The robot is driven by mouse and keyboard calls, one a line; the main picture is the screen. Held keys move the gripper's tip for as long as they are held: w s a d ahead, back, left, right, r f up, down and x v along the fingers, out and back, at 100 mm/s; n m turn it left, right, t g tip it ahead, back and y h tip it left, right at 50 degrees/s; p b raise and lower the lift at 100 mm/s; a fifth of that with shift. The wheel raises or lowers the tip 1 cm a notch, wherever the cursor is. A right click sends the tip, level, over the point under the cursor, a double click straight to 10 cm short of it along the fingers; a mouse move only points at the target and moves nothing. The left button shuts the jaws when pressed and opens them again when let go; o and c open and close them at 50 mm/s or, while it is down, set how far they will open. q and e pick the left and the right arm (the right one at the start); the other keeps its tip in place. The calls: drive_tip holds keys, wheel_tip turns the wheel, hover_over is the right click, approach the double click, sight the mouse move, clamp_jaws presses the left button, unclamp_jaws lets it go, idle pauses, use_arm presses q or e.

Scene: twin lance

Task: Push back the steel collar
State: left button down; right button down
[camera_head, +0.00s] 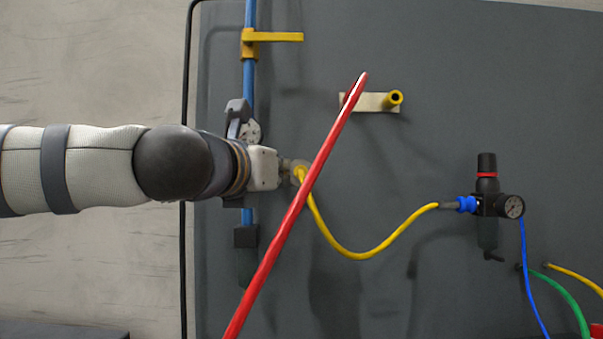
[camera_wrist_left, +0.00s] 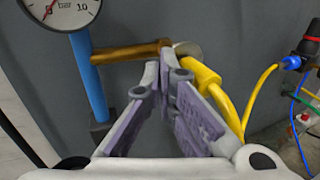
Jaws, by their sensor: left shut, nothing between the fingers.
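The steel collar (camera_wrist_left: 188,49) shows in the left wrist view as a pale grey ring between the brass pipe stub (camera_wrist_left: 130,52) and the yellow hose end (camera_wrist_left: 197,70). My left gripper (camera_wrist_left: 165,72) is shut and empty, its fingertips just in front of the joint, close to the collar and hose end. I cannot tell if they touch it. In the head view my left gripper (camera_head: 288,167) reaches the yellow hose end (camera_head: 300,174), and the collar cannot be made out clearly there. The yellow hose (camera_head: 365,257) runs right from the joint. My right gripper is out of view.
A long red bar (camera_head: 292,212) slants across the head view in front of the joint. A blue pipe (camera_head: 249,85) with a yellow lever (camera_head: 275,37) runs vertically. A beige bracket (camera_head: 370,102) and a black regulator (camera_head: 487,200) are on the grey panel. A gauge (camera_wrist_left: 62,8) sits upper left.

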use_arm(q)
drive_tip(key=shift+w, duration=0.45)
idle(0.3)
drive_tip(key=shift+s, duration=0.1)
drive_tip(key=s, duration=0.5)
idle(0.6)
drive_tip(key=shift+w, duration=0.1)
